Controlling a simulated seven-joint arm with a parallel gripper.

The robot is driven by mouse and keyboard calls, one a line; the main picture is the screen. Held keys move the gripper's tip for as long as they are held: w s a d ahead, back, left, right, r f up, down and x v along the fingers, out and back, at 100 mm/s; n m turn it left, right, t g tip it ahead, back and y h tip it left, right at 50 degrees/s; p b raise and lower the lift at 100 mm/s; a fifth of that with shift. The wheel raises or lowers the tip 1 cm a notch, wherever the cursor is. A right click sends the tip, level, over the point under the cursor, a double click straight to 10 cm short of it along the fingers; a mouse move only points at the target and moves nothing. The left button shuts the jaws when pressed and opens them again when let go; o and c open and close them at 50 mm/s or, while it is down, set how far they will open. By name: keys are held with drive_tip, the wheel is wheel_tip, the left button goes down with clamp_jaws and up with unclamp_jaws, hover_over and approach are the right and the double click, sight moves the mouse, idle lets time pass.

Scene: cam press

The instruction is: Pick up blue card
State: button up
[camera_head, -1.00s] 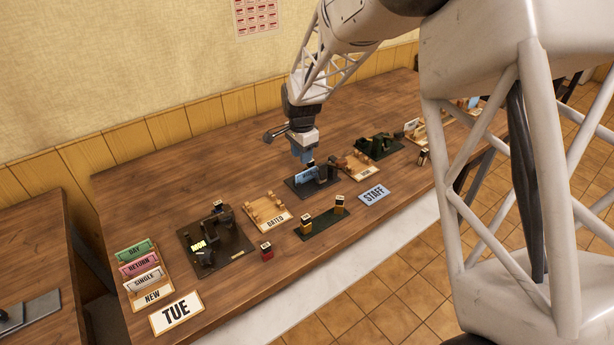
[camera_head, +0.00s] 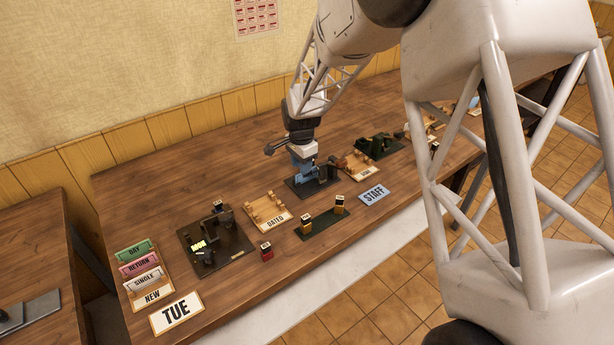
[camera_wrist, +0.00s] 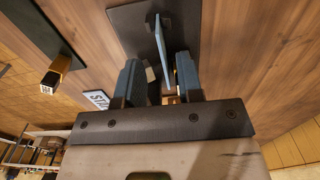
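The blue card (camera_wrist: 160,40) stands upright, almost edge-on in the wrist view, on a dark base plate (camera_wrist: 128,20). My gripper (camera_wrist: 160,70) is open, with one blue-grey finger on each side of the card's line and visible gaps between. In the head view my gripper (camera_head: 303,171) is low over the dark stand right of the middle of the table and largely hides the card there.
A flat light-blue STAFF plate (camera_head: 373,194) lies to the right. A wooden DATED rack (camera_head: 267,210) and a dark press (camera_head: 215,240) stand to the left. A green base with two stamps (camera_head: 322,222) is in front. Bare table lies behind.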

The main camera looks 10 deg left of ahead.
sight(307, 176)
drive_tip(key=shift+f, duration=1.8)
clamp_jaws()
